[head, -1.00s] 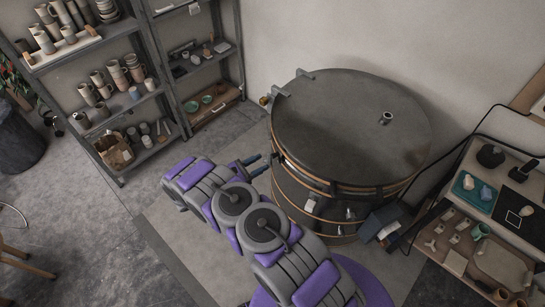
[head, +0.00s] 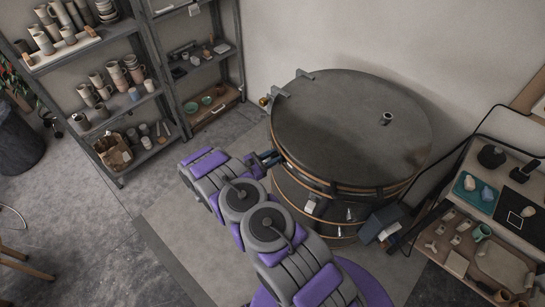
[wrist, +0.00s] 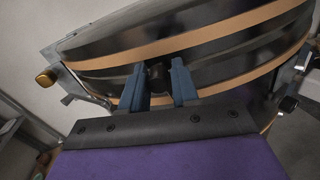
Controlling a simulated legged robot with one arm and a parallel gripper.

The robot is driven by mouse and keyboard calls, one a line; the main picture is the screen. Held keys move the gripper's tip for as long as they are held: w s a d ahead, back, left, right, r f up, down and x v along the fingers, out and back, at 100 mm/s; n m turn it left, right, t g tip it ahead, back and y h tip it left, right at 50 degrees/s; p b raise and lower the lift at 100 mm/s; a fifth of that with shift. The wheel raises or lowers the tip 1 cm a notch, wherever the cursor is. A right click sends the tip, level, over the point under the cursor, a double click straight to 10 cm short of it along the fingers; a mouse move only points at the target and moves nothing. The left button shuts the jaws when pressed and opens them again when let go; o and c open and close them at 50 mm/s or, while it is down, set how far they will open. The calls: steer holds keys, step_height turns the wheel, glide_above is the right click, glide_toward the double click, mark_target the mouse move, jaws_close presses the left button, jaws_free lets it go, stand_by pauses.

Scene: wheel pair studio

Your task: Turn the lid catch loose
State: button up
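The drum-shaped kiln has a round dark lid (head: 345,115) lying flat on it, with a copper-coloured band below its rim. My gripper (head: 268,157) is at the left front of the kiln, just under the lid's rim. In the wrist view, its two blue fingers (wrist: 160,80) stand apart. A small dark knob (wrist: 158,75), which looks like the lid catch, sits between the fingertips in front of the band. The fingers are on both sides of it; I cannot see firm contact. The head view does not show the knob clearly.
Hinge brackets (head: 292,82) stick out at the lid's back left, and a small knob (head: 386,118) stands on top. A control box (head: 380,223) hangs at the kiln's right front. A shelf cart (head: 480,215) stands right; pottery shelves (head: 130,95) stand left. Floor at left is open.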

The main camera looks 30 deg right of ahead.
jaws_close()
steer(key=shift+w, duration=0.1)
steer(key=shift+w+a+f+n+g+y+b, duration=0.15)
steer(key=shift+w+f+n+b, duration=0.6)
steer(key=shift+n, duration=1.8)
steer(key=shift+w+d+f+n+g+y+b, duration=0.1)
steer(key=shift+w+f+n+b, duration=0.45)
steer(key=shift+n, duration=1.95)
steer(key=shift+w+a+f+n+g+y+b, duration=0.25)
steer(key=shift+f+n+b, duration=0.75)
steer(key=shift+n, duration=1.55)
steer(key=shift+d+r, duration=0.15)
steer(key=shift+r, duration=0.05)
steer(key=shift+o, duration=1.8)
jaws_free()
steer(key=shift+f, duration=0.1)
